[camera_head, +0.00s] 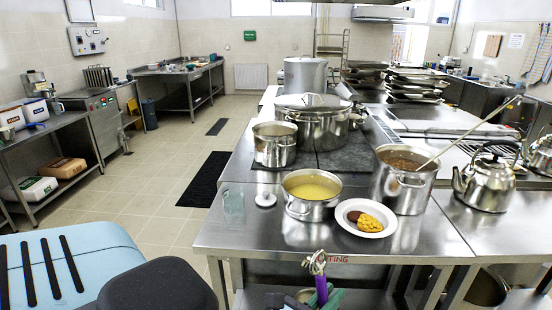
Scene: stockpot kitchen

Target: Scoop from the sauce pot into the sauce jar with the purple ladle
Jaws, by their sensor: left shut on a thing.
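A steel pot of yellow liquid (311,188) stands near the front of the steel counter. A taller steel pot of brown liquid (403,186) stands to its right, with a long utensil leaning in it. No label shows which one is the sauce pot. A clear glass jar (233,205) stands left of the yellow pot, beside a small white lid-like piece (265,199). The purple ladle (321,288) is low at the counter's front edge. My left gripper (318,300) is around it at the bottom border, mostly cut off, and shut on it. My right gripper is out of view.
A white plate (362,230) with yellow and brown food sits in front of the pots. A lidded stockpot (313,118) and a smaller pot (274,145) stand behind. A kettle (487,180) is at the right. Bare steel lies at the counter's front left.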

